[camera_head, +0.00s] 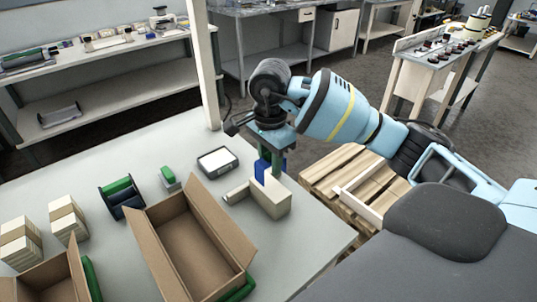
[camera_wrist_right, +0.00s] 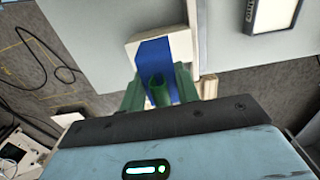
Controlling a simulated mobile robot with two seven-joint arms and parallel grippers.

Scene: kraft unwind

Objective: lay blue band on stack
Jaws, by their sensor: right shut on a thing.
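My right gripper (camera_head: 270,163) points down over the front part of the table. Its green fingers are shut on the blue band (camera_head: 261,171), a flat bright blue piece. A cream block-like stack (camera_head: 272,200) stands right below the fingers near the table's right edge. In the right wrist view the blue band (camera_wrist_right: 155,58) lies across the face of the pale stack (camera_wrist_right: 133,47), between the green fingers (camera_wrist_right: 158,88). Whether the band rests on the stack or hangs just over it, I cannot tell. My left gripper is not in view.
An open cardboard box (camera_head: 162,240) stands to the left, with a green-and-dark spool (camera_head: 121,197) and banded stacks (camera_head: 67,219) beyond. A wooden pallet (camera_head: 345,170) is right of the table.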

